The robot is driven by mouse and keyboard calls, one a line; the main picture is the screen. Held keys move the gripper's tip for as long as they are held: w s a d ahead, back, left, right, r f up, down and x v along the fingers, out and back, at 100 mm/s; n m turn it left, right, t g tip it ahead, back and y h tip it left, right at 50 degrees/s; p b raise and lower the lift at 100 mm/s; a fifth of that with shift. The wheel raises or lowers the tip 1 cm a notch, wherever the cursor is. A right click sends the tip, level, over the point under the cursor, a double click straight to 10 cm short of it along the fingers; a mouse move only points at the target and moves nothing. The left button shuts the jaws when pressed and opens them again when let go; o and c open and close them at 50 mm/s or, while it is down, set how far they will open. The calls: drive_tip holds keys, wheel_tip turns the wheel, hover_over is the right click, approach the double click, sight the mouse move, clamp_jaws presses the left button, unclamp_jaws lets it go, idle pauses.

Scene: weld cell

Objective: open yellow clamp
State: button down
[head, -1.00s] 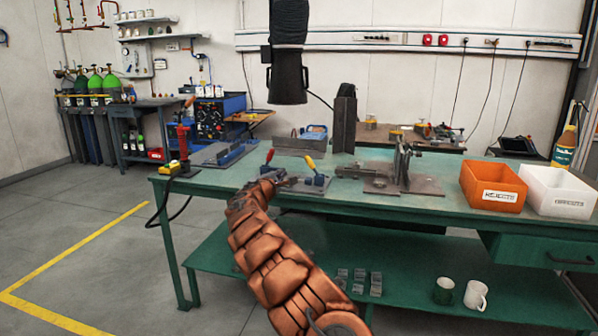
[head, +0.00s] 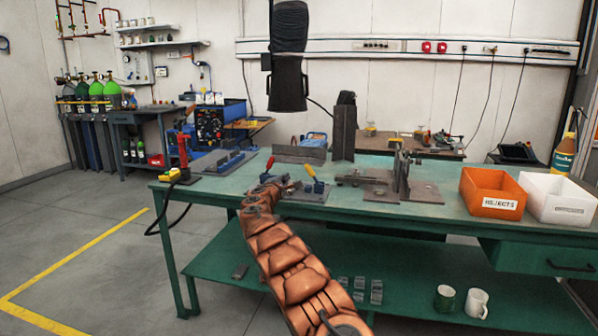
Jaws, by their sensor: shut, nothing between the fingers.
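The yellow clamp (head: 310,172) has a yellow handle that leans up and to the left above a dark fixture plate (head: 306,196) on the green table. A second clamp with a red handle (head: 269,163) stands to its left, partly behind my arm. My gripper (head: 287,184) is low over the plate, left of the yellow handle and apparently short of it. It is shut and holds nothing. The fingers are small and dark against the fixture, and whether they touch any part of it cannot be told. The clamp's lower parts are hard to make out.
Right of the clamps stands a metal fixture with upright plates (head: 402,175). An orange bin (head: 490,192) and a white bin (head: 558,198) are at the table's right. A red tool on a stand (head: 183,152) is at the left. A dark extraction hood (head: 288,80) hangs above.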

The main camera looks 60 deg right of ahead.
sight(313, 175)
drive_tip(key=shift+p+x, duration=0.65)
drive_tip(key=shift+x, duration=1.45)
drive_tip(key=shift+w+d+f, duration=0.1)
drive_tip(key=shift+w+d, duration=0.1)
drive_tip(key=shift+d, duration=0.3)
drive_tip(key=shift+s+d+r, duration=0.25)
drive_tip(key=shift+s+d, duration=0.05)
drive_tip(key=shift+s, duration=0.25)
drive_tip(key=shift+s+d+r, duration=0.25)
drive_tip(key=shift+s+d, duration=0.1)
drive_tip(key=shift+s, duration=0.15)
drive_tip(key=shift+s+d+r, duration=0.25)
drive_tip(key=shift+s+d, duration=0.05)
drive_tip(key=shift+s, duration=0.25)
drive_tip(key=s+d+r+m+b, duration=0.3)
drive_tip(key=s+m+b, duration=0.6)
drive_tip(key=m, duration=0.3)
drive_tip(key=shift+d+y+b, duration=0.2)
drive_tip(key=shift+y+b, duration=0.1)
drive_tip(key=shift+b, duration=0.6)
drive_tip(key=shift+s+m, duration=0.15)
drive_tip(key=shift+m, duration=0.15)
